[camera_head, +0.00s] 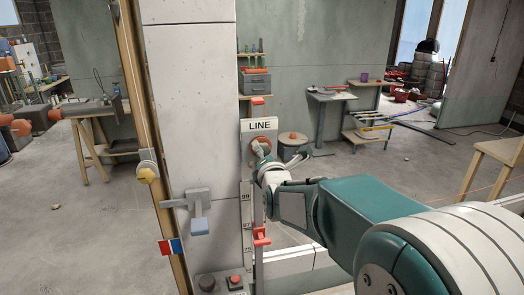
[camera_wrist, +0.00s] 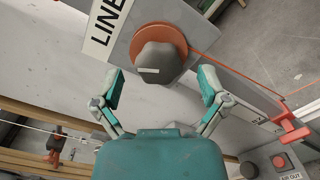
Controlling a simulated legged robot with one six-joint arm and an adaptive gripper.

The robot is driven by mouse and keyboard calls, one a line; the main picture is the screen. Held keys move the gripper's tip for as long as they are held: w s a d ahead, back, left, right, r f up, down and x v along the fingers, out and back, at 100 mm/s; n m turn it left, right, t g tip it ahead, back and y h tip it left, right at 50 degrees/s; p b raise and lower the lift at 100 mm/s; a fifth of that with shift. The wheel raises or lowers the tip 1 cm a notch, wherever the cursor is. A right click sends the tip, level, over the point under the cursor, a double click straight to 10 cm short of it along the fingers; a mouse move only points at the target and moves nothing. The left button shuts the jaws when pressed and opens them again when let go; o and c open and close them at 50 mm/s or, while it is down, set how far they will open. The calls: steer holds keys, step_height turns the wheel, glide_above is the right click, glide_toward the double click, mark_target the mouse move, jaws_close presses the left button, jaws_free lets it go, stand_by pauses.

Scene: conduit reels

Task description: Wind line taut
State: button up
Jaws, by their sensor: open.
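The LINE sign (camera_head: 259,126) is on the pale column, above an orange reel (camera_head: 260,143). In the wrist view the orange reel (camera_wrist: 182,36) carries a grey lobed knob (camera_wrist: 160,64) with a pale mark. My gripper (camera_head: 280,161) is at the reel in the head view and hides part of it. In the wrist view my gripper (camera_wrist: 160,76) is open, one finger on each side of the knob's lower part, with gaps showing. An orange line (camera_wrist: 238,73) runs from the reel toward a red slider (camera_wrist: 291,132). The red slider (camera_head: 262,236) sits low beside a numbered scale (camera_head: 247,222).
A button box (camera_head: 222,283) is below. A wooden post (camera_head: 139,95) carries a yellow-and-white pulley (camera_head: 148,171). Workbenches stand behind; open floor (camera_head: 90,220) is at left.

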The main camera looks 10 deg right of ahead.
steer(key=shift+w, duration=1.25)
steer(key=shift+s, duration=0.1)
steer(key=c, duration=1.1)
steer(key=shift+c, duration=0.2)
steer(key=shift+m, duration=0.3)
